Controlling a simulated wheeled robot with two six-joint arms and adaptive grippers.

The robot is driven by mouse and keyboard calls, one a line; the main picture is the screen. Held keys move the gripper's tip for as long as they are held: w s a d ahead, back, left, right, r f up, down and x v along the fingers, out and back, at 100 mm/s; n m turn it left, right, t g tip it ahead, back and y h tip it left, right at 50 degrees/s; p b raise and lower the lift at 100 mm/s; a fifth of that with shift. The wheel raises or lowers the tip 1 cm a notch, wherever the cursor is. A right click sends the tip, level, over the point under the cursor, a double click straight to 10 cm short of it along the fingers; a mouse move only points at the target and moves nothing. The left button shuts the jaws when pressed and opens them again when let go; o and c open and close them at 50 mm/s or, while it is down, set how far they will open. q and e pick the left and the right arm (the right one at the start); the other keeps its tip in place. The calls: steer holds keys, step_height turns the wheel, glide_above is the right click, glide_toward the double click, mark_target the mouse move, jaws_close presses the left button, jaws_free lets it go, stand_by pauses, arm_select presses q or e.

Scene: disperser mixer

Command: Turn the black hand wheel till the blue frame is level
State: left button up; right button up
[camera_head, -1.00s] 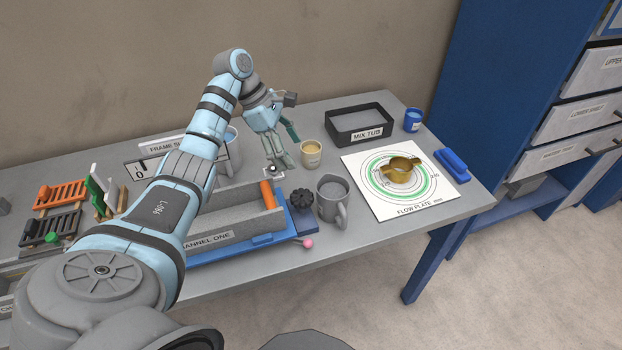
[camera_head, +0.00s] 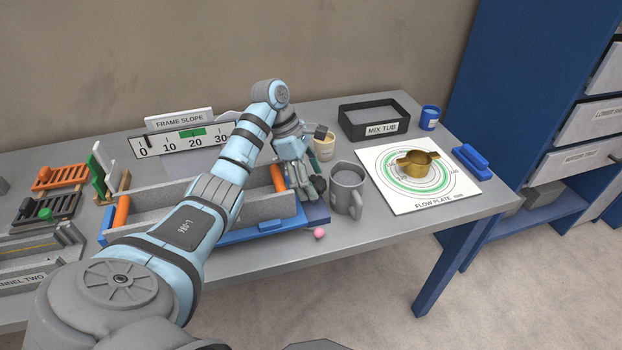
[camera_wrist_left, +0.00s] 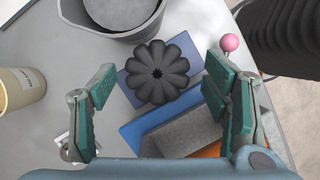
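The black hand wheel (camera_head: 318,184) is partly hidden behind my left gripper (camera_head: 304,188) in the head view. In the left wrist view the lobed wheel (camera_wrist_left: 158,72) shows whole, on a blue block. My left gripper (camera_wrist_left: 160,108) is open, its green-padded fingers apart on either side of the wheel's line and not visibly touching it. The blue frame (camera_head: 265,226) carries a grey channel (camera_head: 165,200) with orange ends; my arm hides part of it. The frame slope scale (camera_head: 170,142) stands behind, with a green band near 20. My right gripper is out of view.
A grey jug (camera_head: 346,190) stands close right of the wheel, a tan cup (camera_head: 324,147) behind it. A pink ball (camera_head: 320,233) sits in front. The flow plate (camera_head: 400,195) with a brass piece (camera_head: 418,165) and the mix tub (camera_head: 374,118) are farther right.

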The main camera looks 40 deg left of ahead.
arm_select(q)
steer(key=shift+w, duration=0.1)
steer(key=c, duration=1.1)
steer(key=n+p, duration=0.2)
steer(key=n, duration=0.1)
steer(key=shift+r+t+y, duration=0.15)
steer(key=shift+t+y, duration=0.25)
steer(key=shift+c, duration=0.2)
steer(key=shift+n+p, duration=0.35)
steer(key=shift+n, duration=0.55)
steer(key=shift+f+t, duration=0.2)
steer(key=shift+t, duration=0.1)
steer(key=o, duration=1.2)
steer(key=shift+c, duration=0.2)
steer(key=v, duration=1.2)
steer(key=shift+d, duration=0.2)
